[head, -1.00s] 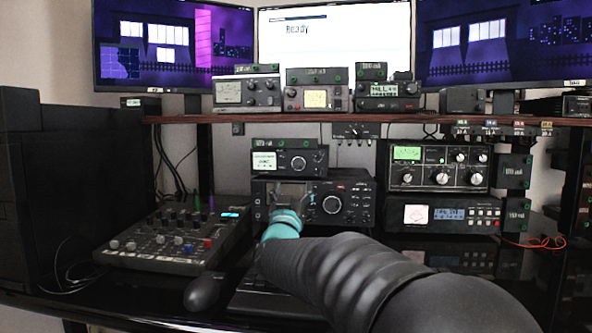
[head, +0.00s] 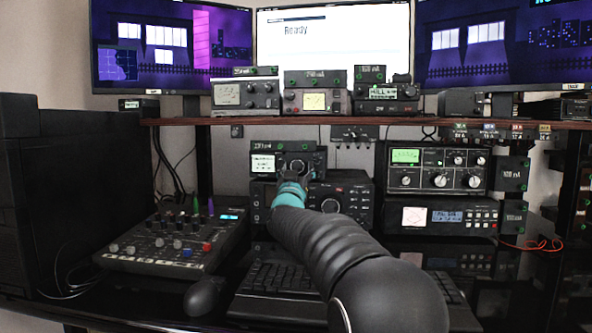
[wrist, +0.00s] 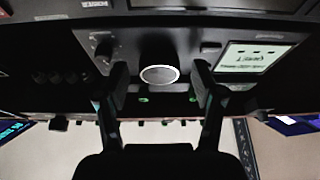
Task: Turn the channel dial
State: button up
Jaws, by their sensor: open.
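A small black radio (head: 263,161) with a white screen sits on top of a larger black radio (head: 361,195) in the middle of the desk. Its round knob shows a silver face in the wrist view (wrist: 159,74), beside the lit screen (wrist: 253,60). No label naming it as the channel dial is readable. My gripper (wrist: 160,84) is open, with one finger on each side of the knob and a visible gap on both sides. In the head view my gripper (head: 295,174) is at the small radio's front and covers part of the knob.
A mixer (head: 170,242) stands left, and a keyboard (head: 275,285) lies under my arm. Stacked units with knobs (head: 437,168) stand right. A shelf (head: 430,123) with small radios runs above.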

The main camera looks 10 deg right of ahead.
jog(key=c, duration=1.1)
jog(key=shift+n+y, duration=0.8)
jog(key=shift+n, duration=0.8)
jog(key=shift+c, duration=0.2)
jog(key=o, duration=1.1)
jog(key=shift+o, duration=0.2)
jog(key=shift+s, duration=0.1)
jog(key=v, duration=1.1)
jog(key=shift+s+f, duration=0.3)
jog(key=shift+s, duration=0.05)
